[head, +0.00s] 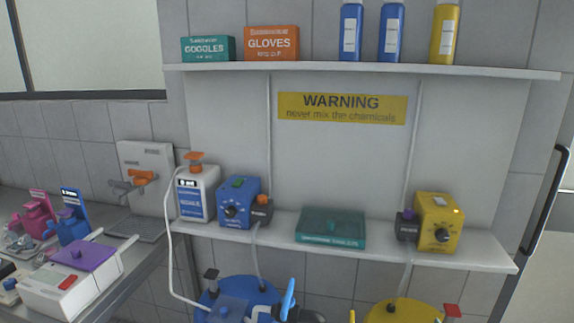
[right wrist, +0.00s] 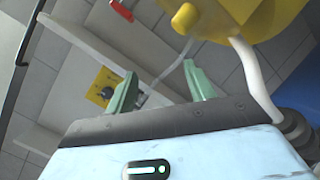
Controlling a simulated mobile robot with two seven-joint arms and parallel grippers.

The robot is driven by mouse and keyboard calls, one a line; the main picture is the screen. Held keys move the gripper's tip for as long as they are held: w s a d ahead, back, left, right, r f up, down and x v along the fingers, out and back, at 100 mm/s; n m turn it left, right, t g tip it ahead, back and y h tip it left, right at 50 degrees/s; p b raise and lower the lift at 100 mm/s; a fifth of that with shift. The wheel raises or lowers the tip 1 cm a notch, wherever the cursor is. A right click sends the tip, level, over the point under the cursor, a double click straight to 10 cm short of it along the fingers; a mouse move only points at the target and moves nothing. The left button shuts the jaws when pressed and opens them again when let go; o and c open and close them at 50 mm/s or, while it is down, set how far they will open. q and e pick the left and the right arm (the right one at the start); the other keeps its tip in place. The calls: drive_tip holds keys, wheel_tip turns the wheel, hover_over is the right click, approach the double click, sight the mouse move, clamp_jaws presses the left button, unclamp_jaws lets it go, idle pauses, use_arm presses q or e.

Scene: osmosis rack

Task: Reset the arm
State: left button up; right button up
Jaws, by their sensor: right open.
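My right gripper (right wrist: 163,84) shows in the right wrist view with its two pale green fingers spread apart and nothing held between them. Beyond the fingers is a pale hose, apart from them as far as I can tell. A yellow drum (right wrist: 245,20) is close by at the upper right of that view, with a red valve handle (right wrist: 120,10) to its left. In the head view the yellow drum (head: 405,312) is at the bottom right, cut off by the edge. Neither gripper is clearly visible in the head view, and my left gripper is not seen.
A yellow pump (head: 437,222), a blue pump (head: 238,202), a teal case (head: 331,228) and a white bottle (head: 197,195) stand on the lower shelf (head: 285,240). A blue drum (head: 237,300) is below. A side table with lab devices (head: 72,275) is at left.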

drive_tip(key=s+a+f+m+g+y, duration=0.1)
drive_tip(key=s+a+f, duration=0.3)
drive_tip(key=s, duration=0.6)
drive_tip(key=s+a+f+m+g+y, duration=0.1)
drive_tip(key=s+a+f+y, duration=0.2)
drive_tip(key=s, duration=0.8)
drive_tip(key=s+a+f+m+g+y, duration=0.1)
drive_tip(key=s+a+f+m+y, duration=0.1)
drive_tip(key=s+a+f, duration=0.4)
drive_tip(key=s+f+y, duration=0.1)
drive_tip(key=s+f, duration=0.1)
drive_tip(key=s, duration=0.3)
drive_tip(key=shift+a+f+g, duration=0.15)
drive_tip(key=shift+f+g, duration=0.2)
drive_tip(key=shift+g, duration=0.05)
